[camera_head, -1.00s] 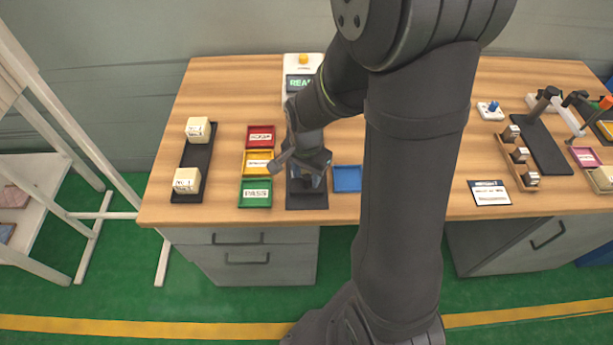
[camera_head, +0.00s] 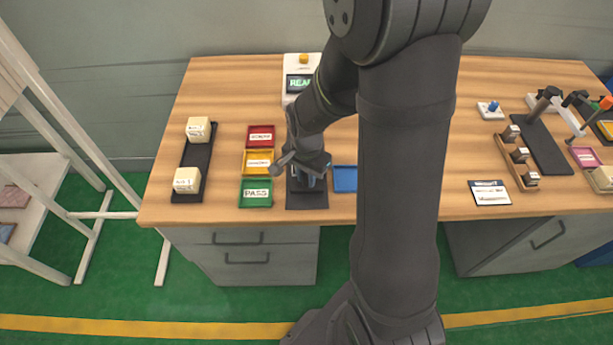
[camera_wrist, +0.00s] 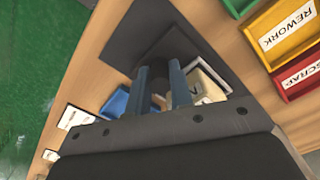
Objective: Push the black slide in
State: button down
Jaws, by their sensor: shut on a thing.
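A black slide on a dark base plate (camera_head: 306,200) lies near the table's front edge, between the green tray and the blue tray. My gripper (camera_head: 309,182) is over it, fingers pointing down. In the wrist view my gripper (camera_wrist: 160,82) has its two blue-grey fingers on either side of the black slide's dark upright handle (camera_wrist: 159,90), and is shut on it. The flat dark plate reaches past the fingertips. My gripper hides most of the slide in the head view, so I cannot tell how far in it is.
A green PASS tray (camera_head: 256,204), a yellow tray (camera_head: 247,170) and a red tray (camera_head: 260,130) stand left. A blue tray (camera_head: 345,188) is close on the right. A black rack (camera_head: 184,196) holds two cream blocks. A device with a green screen (camera_head: 299,96) stands behind.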

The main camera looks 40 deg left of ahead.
jog(key=w+a, duration=0.6)
jog(key=shift+w+a, duration=0.15)
jog(key=c, duration=1.3)
grip_release()
jog(key=shift+r, duration=0.1)
notch_tip(320, 180, up, 17)
jog(key=shift+r, duration=0.15)
